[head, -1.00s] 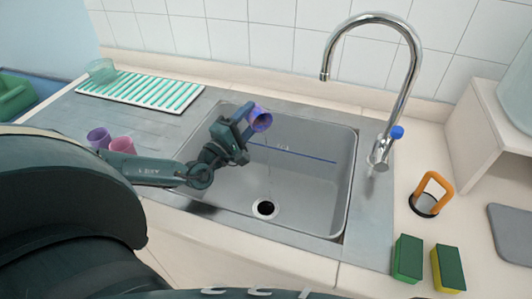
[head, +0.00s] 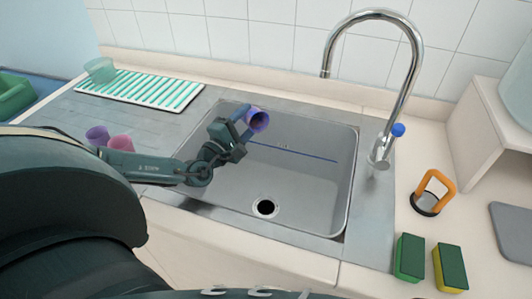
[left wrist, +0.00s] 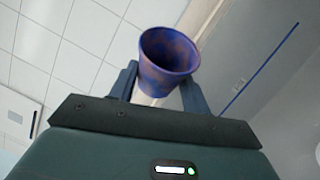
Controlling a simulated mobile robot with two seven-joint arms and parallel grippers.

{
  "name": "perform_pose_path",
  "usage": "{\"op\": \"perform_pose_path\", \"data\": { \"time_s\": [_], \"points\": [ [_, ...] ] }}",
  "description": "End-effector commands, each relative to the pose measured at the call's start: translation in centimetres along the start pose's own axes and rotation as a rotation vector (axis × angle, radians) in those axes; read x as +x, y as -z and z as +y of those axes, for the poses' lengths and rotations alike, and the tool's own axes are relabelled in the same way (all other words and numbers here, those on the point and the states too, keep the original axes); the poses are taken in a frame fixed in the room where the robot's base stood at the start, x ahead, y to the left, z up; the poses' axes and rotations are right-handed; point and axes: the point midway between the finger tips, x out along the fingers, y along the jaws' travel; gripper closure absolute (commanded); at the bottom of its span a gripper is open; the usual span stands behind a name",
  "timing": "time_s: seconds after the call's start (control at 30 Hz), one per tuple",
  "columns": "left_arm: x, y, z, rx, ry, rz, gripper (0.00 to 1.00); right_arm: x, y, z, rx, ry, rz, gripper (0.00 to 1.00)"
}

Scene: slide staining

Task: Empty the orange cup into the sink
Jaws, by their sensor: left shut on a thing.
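My left gripper (head: 240,121) is shut on a blue-purple cup (head: 251,124) and holds it over the left back part of the sink (head: 300,185). The cup is tipped, its mouth towards the right and the camera. In the left wrist view the cup (left wrist: 165,68) sits between the two fingers (left wrist: 160,90), with a mottled brownish-orange tint inside; I see no pool of liquid in it. No cup with an orange outside shows. The drain (head: 265,208) is at the sink's front. My right gripper is not in view.
A purple cup (head: 97,136) and a pink cup (head: 120,143) stand left of the sink, beside my arm. The tap (head: 402,95) rises at the back right. Sponges (head: 409,258) lie front right.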

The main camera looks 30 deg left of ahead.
Motion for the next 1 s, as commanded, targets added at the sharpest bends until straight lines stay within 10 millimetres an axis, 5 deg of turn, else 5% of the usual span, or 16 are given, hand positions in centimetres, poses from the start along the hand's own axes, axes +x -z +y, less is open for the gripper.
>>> {"op": "perform_pose_path", "data": {
  "time_s": [0.23,0.37,0.47,0.63,1.0],
  "points": [
    [0.4,1.4,0.0,-0.136,0.054,0.04,0.75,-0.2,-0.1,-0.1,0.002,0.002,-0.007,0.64],
    [0.1,1.9,-2.0,-0.24,0.095,0.066,0.75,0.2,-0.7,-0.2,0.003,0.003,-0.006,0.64],
    [0.1,1.9,-2.3,-0.394,0.157,0.107,0.75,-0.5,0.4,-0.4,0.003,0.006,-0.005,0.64],
    [-0.4,2.7,-5.4,-0.553,0.22,0.147,0.75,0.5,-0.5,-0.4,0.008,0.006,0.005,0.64],
    [0.5,5.9,-6.4,-1.011,0.402,0.264,0.75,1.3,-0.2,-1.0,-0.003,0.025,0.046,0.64]
  ]
}}
